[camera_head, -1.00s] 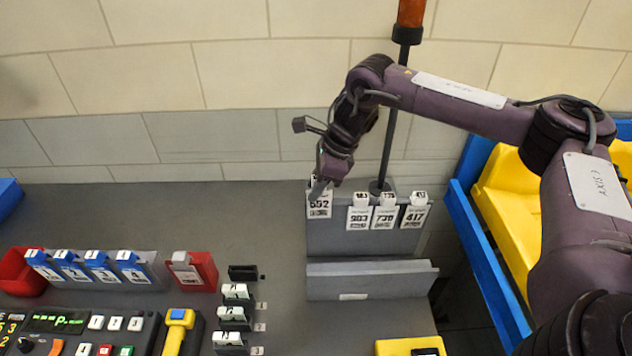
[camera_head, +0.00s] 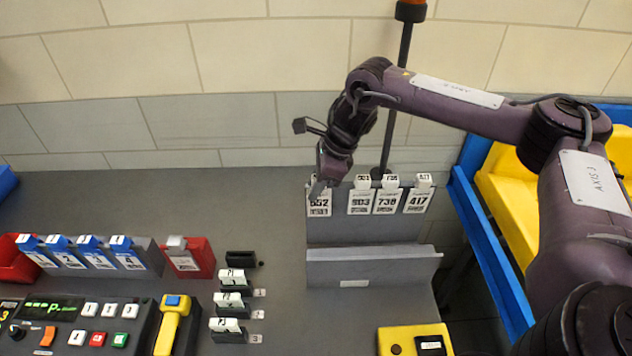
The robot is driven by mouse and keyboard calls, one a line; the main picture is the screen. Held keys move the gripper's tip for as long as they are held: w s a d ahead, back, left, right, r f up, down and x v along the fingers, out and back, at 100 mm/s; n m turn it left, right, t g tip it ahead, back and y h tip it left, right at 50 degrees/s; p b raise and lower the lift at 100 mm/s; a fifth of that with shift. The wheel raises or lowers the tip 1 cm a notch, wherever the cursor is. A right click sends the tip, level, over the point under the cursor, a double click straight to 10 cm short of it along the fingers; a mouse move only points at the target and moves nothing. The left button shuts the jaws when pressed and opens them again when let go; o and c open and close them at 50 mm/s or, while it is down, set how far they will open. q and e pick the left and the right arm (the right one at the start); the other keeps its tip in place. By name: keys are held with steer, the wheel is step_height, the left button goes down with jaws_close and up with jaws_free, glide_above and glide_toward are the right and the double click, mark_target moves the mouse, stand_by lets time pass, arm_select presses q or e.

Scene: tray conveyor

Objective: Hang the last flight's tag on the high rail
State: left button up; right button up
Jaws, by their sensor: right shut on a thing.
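My right gripper (camera_head: 320,188) is shut on a white tag (camera_head: 319,207) with black print that looks like 552. It holds the tag at the left end of the upper edge of a grey upright board (camera_head: 343,232). Whether the tag rests on the rail there is hidden by the gripper. Three more white tags hang in a row to its right: one reading 903 or 983 (camera_head: 361,203), one reading 738 (camera_head: 387,203) and one reading 417 (camera_head: 418,201). My left gripper is not in view.
A grey low ledge (camera_head: 372,266) stands before the board. Blue-topped tag holders (camera_head: 78,253), a red bin (camera_head: 199,262), small slots with white cards (camera_head: 230,302) and a button panel (camera_head: 80,325) fill the left. A yellow box (camera_head: 413,340) is front right. A dark pole (camera_head: 393,130) rises behind.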

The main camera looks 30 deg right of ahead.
steer(key=o, duration=1)
steer(key=shift+o, duration=0.2)
steer(key=b+v, duration=0.2)
steer(key=v, duration=0.4)
steer(key=shift+d+r, duration=0.15)
steer(key=shift+r, duration=0.25)
steer(key=shift+s+d+r, duration=0.15)
steer(key=shift+r, duration=0.3)
